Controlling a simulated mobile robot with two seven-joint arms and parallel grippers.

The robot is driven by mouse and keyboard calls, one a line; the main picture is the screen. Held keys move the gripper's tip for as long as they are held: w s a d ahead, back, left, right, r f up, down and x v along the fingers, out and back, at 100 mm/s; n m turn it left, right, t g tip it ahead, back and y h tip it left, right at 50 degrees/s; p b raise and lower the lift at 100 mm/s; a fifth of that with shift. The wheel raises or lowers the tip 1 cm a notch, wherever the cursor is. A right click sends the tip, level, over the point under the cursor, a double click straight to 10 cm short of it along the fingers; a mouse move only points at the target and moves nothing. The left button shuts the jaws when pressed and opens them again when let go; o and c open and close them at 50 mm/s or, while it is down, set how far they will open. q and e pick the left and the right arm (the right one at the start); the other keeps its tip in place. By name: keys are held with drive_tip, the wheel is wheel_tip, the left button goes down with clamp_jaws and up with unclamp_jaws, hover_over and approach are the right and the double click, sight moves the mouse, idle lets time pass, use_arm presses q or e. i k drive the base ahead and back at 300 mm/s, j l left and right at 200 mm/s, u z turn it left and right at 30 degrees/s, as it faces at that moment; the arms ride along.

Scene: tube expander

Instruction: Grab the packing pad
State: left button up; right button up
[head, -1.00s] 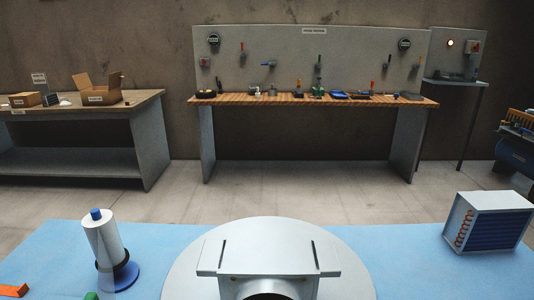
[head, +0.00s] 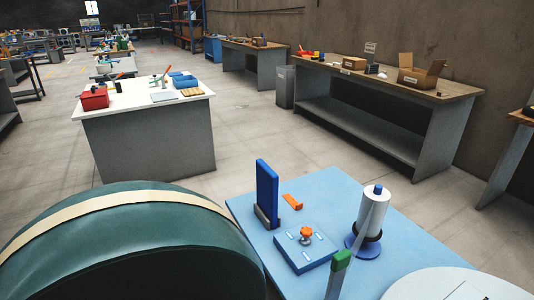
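I cannot pick out the packing pad for certain. On the wooden-topped bench (head: 455,92) at the right stand an open cardboard box (head: 420,72) and a smaller closed carton (head: 354,63). A small dark and white item (head: 371,69) lies between them, too small to make out. Neither of my grippers is in view.
A near blue table (head: 335,185) holds a white roll on a stand (head: 371,215), a blue upright block (head: 267,190) and a green-tipped tool (head: 341,260). A large dark green rounded body (head: 130,250) fills the lower left. A white-topped table (head: 130,105) stands beyond; open floor lies between.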

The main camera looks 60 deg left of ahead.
sight(267, 179)
drive_tip(key=k+u, duration=0.1)
drive_tip(key=u, duration=1.8)
drive_tip(key=z, duration=0.4)
drive_tip(key=j+z, duration=0.15)
drive_tip(key=z, duration=0.3)
drive_tip(key=i+j+z, duration=0.1)
drive_tip(key=z, duration=0.7)
drive_tip(key=j+z, duration=0.4)
drive_tip(key=k+j+z, duration=0.2)
drive_tip(key=j+z, duration=0.25)
drive_tip(key=k+j+z, duration=0.15)
drive_tip(key=j, duration=0.2)
drive_tip(key=k+j+z, duration=0.15)
drive_tip(key=j, duration=0.25)
drive_tip(key=k+j+z, duration=0.15)
drive_tip(key=j, duration=0.2)
drive_tip(key=k+j, duration=0.3)
drive_tip(key=j, duration=0.15)
drive_tip(key=k+j+z, duration=0.1)
drive_tip(key=k+j, duration=0.15)
drive_tip(key=j, duration=0.2)
